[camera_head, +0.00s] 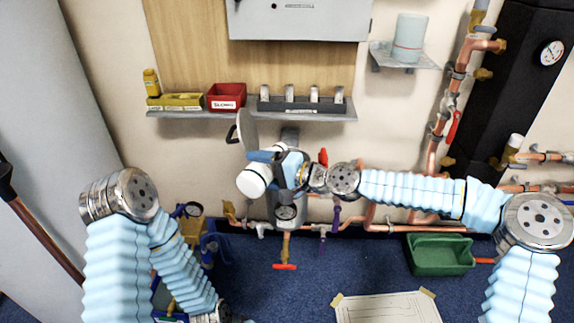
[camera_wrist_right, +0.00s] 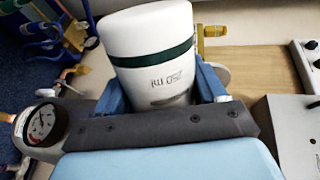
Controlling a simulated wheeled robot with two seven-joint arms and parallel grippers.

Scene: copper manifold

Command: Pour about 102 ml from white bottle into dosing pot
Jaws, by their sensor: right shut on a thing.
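The white bottle (camera_head: 254,181), with a dark green band, is held tilted in the air, one white end toward the lower left. It also shows in the right wrist view (camera_wrist_right: 152,32), between blue fingers, its marking upside down. My right gripper (camera_head: 276,165) is shut on it. The bottle's mouth is hidden, and I see no liquid. The dosing pot (camera_head: 290,212) appears to be the grey vessel with a gauge, just below and behind the gripper. Its round lid (camera_head: 246,128) stands open. The pot's opening is hidden. My left arm is at lower left, its gripper out of view.
A wall shelf (camera_head: 205,115) holds yellow boxes, a red bin (camera_head: 226,97) and a dark rack. Copper pipes and valves run along the wall. A green tub (camera_head: 440,256) and a paper sheet (camera_head: 388,308) lie on the floor. A pale cylinder (camera_head: 409,38) stands upper right.

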